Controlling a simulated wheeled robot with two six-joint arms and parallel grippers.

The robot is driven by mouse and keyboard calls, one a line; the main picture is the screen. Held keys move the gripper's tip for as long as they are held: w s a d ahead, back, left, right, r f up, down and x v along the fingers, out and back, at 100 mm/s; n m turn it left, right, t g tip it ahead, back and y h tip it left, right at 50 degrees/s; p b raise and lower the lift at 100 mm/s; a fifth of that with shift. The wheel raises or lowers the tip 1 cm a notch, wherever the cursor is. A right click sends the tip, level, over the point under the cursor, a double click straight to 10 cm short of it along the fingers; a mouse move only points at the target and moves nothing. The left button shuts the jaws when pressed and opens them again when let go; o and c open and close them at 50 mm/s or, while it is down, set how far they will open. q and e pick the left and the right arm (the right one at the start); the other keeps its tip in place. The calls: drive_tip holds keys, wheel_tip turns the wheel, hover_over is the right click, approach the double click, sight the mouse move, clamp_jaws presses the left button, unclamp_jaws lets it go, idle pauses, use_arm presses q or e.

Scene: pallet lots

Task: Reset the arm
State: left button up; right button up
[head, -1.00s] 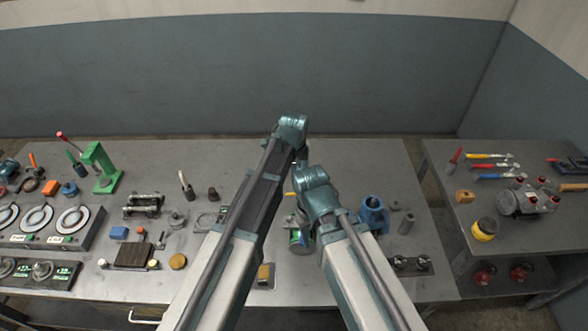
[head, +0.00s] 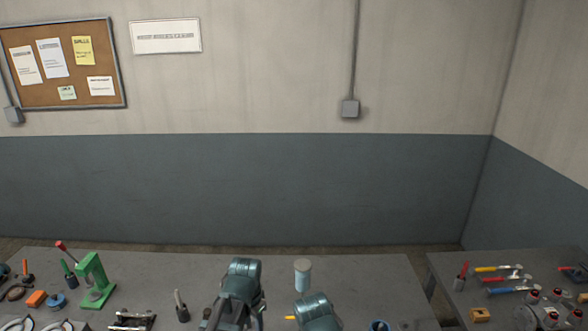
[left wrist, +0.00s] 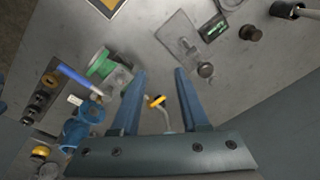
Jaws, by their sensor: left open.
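My left gripper (left wrist: 160,72) shows in the left wrist view with its two blue fingers apart. It is over the grey workbench (left wrist: 240,75), and I see nothing gripped. A small yellow and black piece (left wrist: 157,101) on a grey stem appears between the fingers, seemingly below them. In the head view only upper parts of my two arms show at the bottom edge. Both grippers are out of that picture, and my right gripper is in neither view.
In the head view the bench (head: 170,268) holds a green press (head: 92,278) at left. A pale blue cylinder (head: 302,275) shows near my arms. A side table (head: 450,270) with tools stands at right. The left wrist view shows a blue fixture (left wrist: 85,125) and a green part (left wrist: 100,64).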

use_arm(q)
drive_tip(key=s+a+n, duration=0.5)
drive_tip(key=s+n, duration=0.2)
drive_tip(key=s, duration=0.1)
drive_tip(key=s+d+f+m+b, duration=0.1)
drive_tip(key=s+d+f+b, duration=0.2)
drive_tip(key=d+f+b, duration=0.1)
drive_tip(key=s+d+f+m+g+y+b, duration=0.1)
drive_tip(key=s+d+f+m+b, duration=0.1)
drive_tip(key=d+f+b, duration=0.3)
drive_tip(key=shift+s+d+g, duration=0.3)
drive_tip(key=shift+s+d, duration=0.1)
drive_tip(key=shift+d, duration=0.3)
